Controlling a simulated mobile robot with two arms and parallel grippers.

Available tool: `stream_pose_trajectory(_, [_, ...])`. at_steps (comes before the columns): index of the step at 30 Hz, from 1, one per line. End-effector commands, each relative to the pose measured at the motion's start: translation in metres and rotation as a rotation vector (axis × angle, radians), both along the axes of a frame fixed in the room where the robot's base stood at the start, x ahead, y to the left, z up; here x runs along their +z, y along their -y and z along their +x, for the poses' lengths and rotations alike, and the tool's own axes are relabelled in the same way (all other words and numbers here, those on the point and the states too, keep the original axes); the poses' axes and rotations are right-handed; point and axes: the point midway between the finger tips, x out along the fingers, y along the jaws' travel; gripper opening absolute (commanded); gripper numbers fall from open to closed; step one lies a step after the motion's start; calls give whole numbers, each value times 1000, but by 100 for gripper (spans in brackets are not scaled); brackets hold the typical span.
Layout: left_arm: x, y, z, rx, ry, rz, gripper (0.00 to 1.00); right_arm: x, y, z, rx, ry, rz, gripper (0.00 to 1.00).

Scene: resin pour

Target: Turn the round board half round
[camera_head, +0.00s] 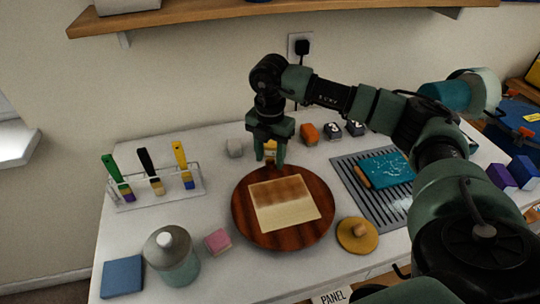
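The round board (245,222) is a dark reddish-brown wooden disc in the middle of the white table. A square panel (285,203) lies on it, brown along its far part and pale cream along its near part. My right gripper (270,159) points down at the far edge of the round board, its fingers apart. A yellow object (270,146) shows between the fingers and seems to stand behind them. I cannot tell whether the fingertips touch the board. My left gripper is not in view.
A brush rack (150,194) and a lidded jar (174,262) stand left. A pink block (217,241) and a yellow round lid (357,235) flank the board's near side.

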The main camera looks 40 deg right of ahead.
Motion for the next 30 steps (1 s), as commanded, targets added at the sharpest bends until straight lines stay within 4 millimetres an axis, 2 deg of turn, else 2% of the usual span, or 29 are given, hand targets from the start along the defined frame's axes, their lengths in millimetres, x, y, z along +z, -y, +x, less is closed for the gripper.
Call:
stream_pose_trajectory(8, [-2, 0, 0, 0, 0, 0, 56, 5, 0, 0, 0, -1, 0, 45])
stream_pose_trajectory(21, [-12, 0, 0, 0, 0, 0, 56, 70, -1, 1, 1, 2, 1, 45])
stream_pose_trajectory(30, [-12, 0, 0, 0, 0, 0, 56, 78, 0, 0, 0, -2, 0, 45])
